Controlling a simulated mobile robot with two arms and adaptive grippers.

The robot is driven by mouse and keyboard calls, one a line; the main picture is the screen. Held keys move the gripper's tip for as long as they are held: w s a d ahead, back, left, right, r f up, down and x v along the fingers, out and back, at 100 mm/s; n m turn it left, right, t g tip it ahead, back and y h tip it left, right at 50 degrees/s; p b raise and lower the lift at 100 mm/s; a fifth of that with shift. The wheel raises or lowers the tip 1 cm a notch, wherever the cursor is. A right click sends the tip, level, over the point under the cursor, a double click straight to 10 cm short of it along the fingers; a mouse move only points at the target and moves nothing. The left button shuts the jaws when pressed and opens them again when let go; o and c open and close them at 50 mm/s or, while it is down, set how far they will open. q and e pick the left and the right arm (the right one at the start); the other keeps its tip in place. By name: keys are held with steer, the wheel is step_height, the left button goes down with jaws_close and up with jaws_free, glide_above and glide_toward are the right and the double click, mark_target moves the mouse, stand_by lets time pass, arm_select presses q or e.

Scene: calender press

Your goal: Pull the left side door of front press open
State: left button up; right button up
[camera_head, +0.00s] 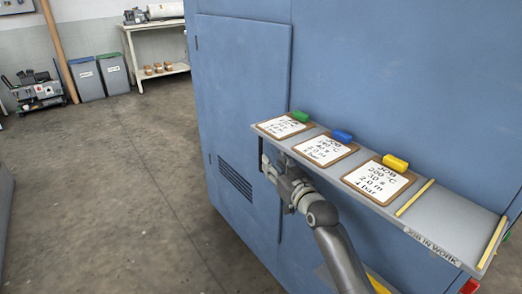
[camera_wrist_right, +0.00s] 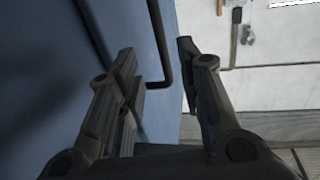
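The blue side door (camera_head: 238,85) of the press stands in the middle of the head view and looks closed, flush with the blue body. It has a vent grille (camera_head: 235,180) low down. Its black bar handle (camera_head: 261,152) is near the door's right edge, partly hidden by the shelf and my gripper. My right gripper (camera_head: 268,168) is at the handle. In the wrist view, the handle (camera_wrist_right: 158,38) shows between the two spread fingers of my right gripper (camera_wrist_right: 157,48), with a gap on the right side. Contact is not clear. My left gripper is not in view.
A grey shelf (camera_head: 446,226) with several job clipboards and coloured blocks juts out just above my right arm. The floor (camera_head: 120,200) left of the door is clear. Bins (camera_head: 112,74), a white table (camera_head: 157,26) and a machine (camera_head: 38,92) stand at the far wall.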

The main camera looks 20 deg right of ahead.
mark_target(262, 150)
steer(key=w, duration=0.2)
steer(key=w+a+b, duration=0.1)
steer(key=w, duration=0.4)
steer(key=shift+w+a+f, duration=0.1)
steer(key=shift+w+a, duration=0.05)
steer(key=shift+w, duration=0.15)
arm_select(q)
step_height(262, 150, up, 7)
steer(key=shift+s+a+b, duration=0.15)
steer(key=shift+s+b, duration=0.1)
steer(key=shift+b, duration=0.15)
arm_select(e)
steer(key=shift+w+a, duration=0.1)
steer(key=shift+w, duration=0.7)
steer(key=shift+c, duration=0.2)
jaws_close()
